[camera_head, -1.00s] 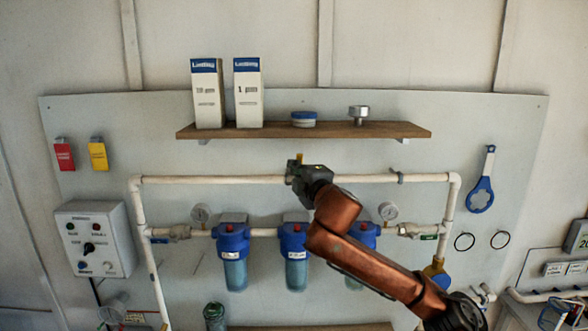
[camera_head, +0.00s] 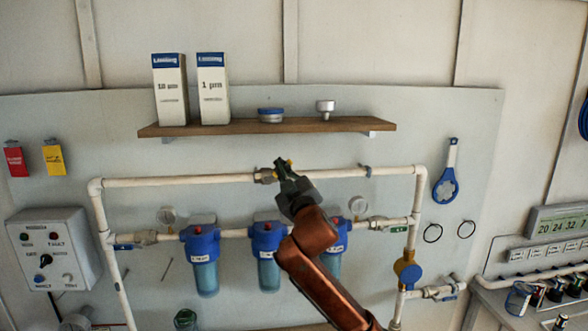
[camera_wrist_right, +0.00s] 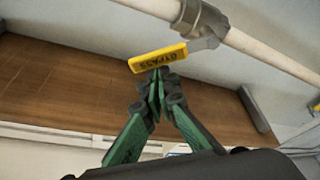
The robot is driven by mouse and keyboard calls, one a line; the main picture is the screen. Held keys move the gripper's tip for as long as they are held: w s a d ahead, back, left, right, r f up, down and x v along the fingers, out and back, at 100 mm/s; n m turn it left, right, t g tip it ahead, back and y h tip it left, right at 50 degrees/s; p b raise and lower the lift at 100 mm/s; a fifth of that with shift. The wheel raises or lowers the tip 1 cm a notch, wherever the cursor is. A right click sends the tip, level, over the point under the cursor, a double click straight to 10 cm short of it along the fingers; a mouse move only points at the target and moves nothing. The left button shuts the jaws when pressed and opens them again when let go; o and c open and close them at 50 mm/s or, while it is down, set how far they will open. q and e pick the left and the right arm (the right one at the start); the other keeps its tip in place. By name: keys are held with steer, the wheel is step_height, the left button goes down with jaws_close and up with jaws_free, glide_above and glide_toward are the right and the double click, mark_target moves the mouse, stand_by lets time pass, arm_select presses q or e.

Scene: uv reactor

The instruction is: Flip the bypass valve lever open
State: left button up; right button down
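The bypass valve (camera_head: 264,176) sits on the upper white pipe below the shelf. Its yellow lever handle, lettered BYPASS (camera_wrist_right: 158,58), shows large in the right wrist view, joined by a grey metal arm to the valve body (camera_wrist_right: 203,20). In the head view only a small yellow part of the lever (camera_head: 289,162) shows beside my right gripper (camera_head: 281,165). In the right wrist view the green fingers of that gripper (camera_wrist_right: 160,82) come together, with their tips at the handle's lower edge. They look shut and touching or nearly touching the handle, not clearly around it. My left gripper is not in view.
The wooden shelf (camera_head: 220,127) above the pipe carries two filter boxes (camera_head: 170,92) and small parts. Blue filter housings (camera_head: 268,238) hang below. A control box (camera_head: 54,250) is at left and a blue wrench (camera_head: 446,184) at right. Bare panel lies around the upper pipe.

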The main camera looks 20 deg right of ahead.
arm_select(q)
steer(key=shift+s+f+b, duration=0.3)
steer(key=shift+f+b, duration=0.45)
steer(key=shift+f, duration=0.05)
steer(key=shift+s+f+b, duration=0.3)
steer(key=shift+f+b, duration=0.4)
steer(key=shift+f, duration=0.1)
arm_select(e)
steer(key=shift+s+d+f+m+h, duration=0.1)
steer(key=shift+d+f+m+h, duration=0.5)
steer(key=shift+m, duration=1.2)
steer(key=shift+s+d+f+m+h, duration=0.1)
steer(key=shift+d+f+m+h, duration=0.15)
steer(key=shift+f+m+h, duration=1.1)
steer(key=shift+s+d+f+m+h, duration=0.15)
steer(key=shift+d+m+h, duration=0.3)
steer(key=shift+m, duration=1.8)
steer(key=shift+f, duration=0.1)
step_height(320, 180, up, 5)
steer(key=p, duration=0.4)
arm_select(q)
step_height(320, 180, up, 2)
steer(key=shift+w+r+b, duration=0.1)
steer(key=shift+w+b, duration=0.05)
steer(key=shift+b, duration=0.7)
arm_select(e)
steer(key=v, duration=1)
steer(key=shift+f, duration=0.3)
steer(key=shift+s, duration=0.1)
